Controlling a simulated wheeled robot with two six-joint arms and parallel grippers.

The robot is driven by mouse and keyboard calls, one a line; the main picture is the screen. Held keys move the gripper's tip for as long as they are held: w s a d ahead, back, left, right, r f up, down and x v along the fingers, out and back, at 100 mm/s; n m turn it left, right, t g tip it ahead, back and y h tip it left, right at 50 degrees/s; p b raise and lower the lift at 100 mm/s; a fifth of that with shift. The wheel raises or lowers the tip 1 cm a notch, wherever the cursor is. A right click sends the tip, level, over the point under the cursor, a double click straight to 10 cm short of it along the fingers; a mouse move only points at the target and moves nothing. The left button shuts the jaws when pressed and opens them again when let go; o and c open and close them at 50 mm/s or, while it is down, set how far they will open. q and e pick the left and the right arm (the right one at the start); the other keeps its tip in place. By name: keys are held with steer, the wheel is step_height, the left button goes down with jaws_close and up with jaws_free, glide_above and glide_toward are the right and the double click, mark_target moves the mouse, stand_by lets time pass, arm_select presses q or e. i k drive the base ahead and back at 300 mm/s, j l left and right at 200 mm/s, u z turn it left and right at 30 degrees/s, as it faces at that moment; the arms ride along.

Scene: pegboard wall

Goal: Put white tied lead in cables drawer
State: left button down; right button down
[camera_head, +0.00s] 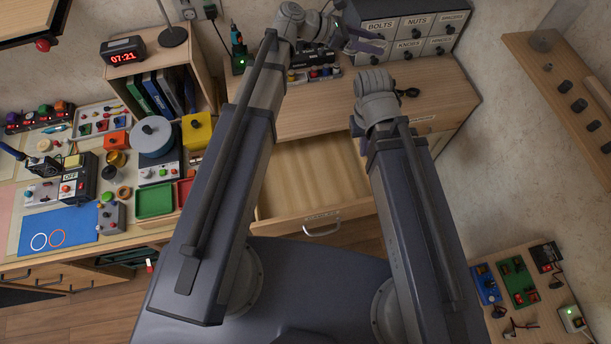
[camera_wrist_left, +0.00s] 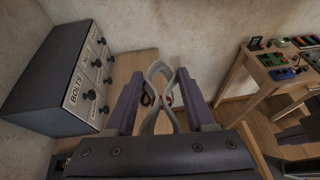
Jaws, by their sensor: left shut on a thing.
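My left gripper (camera_head: 366,40) is over the back of the wooden cabinet, in front of the labelled drawer box. In the left wrist view, the left gripper (camera_wrist_left: 165,98) is shut on the white tied lead (camera_wrist_left: 160,70), a pale looped cord standing up between its purple fingers. The lead is hard to pick out in the head view. A wooden drawer (camera_head: 310,180) is pulled open below the cabinet top and looks empty where it shows. Its front has a small label, too small to read, and a metal handle. My right arm covers its right side.
A grey box (camera_head: 408,38) of small labelled drawers stands at the back right of the cabinet top (camera_head: 440,95). A black cable (camera_head: 408,92) lies on that top. A cluttered bench (camera_head: 25,215) is on the left. A low table (camera_head: 525,325) with electrical parts is at lower right.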

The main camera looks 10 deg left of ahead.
mark_target(311, 188)
steer(key=k+j+z, duration=0.25)
steer(key=k+j, duration=0.3)
steer(key=k+j+z, duration=0.15)
steer(key=j, duration=0.25)
steer(key=k, duration=0.1)
